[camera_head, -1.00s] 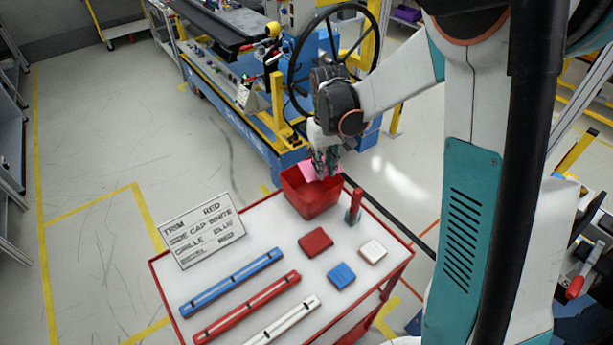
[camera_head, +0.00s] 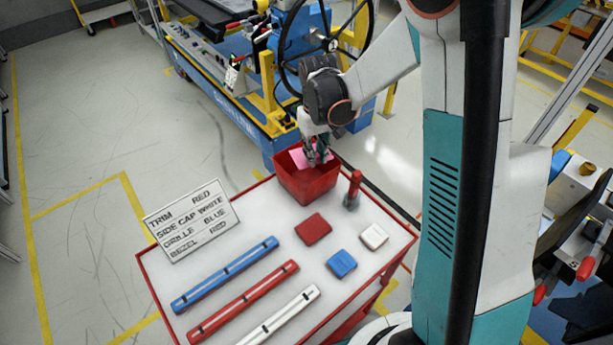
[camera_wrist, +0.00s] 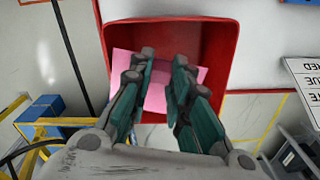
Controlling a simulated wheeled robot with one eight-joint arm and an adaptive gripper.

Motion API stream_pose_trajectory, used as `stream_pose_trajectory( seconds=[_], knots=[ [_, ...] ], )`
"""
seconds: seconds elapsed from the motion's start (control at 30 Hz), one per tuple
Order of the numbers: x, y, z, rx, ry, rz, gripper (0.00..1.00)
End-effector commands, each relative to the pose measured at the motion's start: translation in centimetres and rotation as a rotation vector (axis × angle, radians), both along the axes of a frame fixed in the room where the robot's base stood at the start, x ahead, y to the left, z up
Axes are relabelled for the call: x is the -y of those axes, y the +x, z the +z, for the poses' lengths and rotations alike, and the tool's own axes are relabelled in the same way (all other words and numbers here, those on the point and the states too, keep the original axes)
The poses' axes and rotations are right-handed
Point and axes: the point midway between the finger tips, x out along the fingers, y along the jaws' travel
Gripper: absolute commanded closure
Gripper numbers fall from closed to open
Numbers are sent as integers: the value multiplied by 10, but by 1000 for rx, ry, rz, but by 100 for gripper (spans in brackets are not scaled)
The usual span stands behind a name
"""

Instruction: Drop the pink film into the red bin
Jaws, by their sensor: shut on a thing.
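The red bin (camera_head: 308,187) stands at the far corner of the cart, with its open top facing up. In the wrist view its wall (camera_wrist: 228,45) surrounds much of the area around my fingers. My gripper (camera_head: 314,160) points down at the bin's mouth. It is shut on the pink film (camera_head: 297,157), a thin flat square. In the wrist view the film (camera_wrist: 155,98) shows between and beside my fingers (camera_wrist: 165,62), over the bin's opening. The fingers hide part of it. I cannot tell how far it is below the rim.
The white cart top (camera_head: 255,215) holds a red block (camera_head: 313,229), a blue block (camera_head: 342,264), a white block (camera_head: 374,236), several long bars and a label sign (camera_head: 192,221). A red-handled tool (camera_head: 353,190) stands right of the bin. A blue machine (camera_head: 225,110) is behind.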

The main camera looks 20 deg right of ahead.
Motion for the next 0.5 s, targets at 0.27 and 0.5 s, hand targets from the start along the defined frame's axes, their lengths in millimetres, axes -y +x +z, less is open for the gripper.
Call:
stream_pose_trajectory(
  seconds=[0.27, 0.5],
  knots=[
    [0, 0, 0, 0, 0, 0, 73],
    [0, 0, 0, 0, 0, 0, 59]
  ],
)
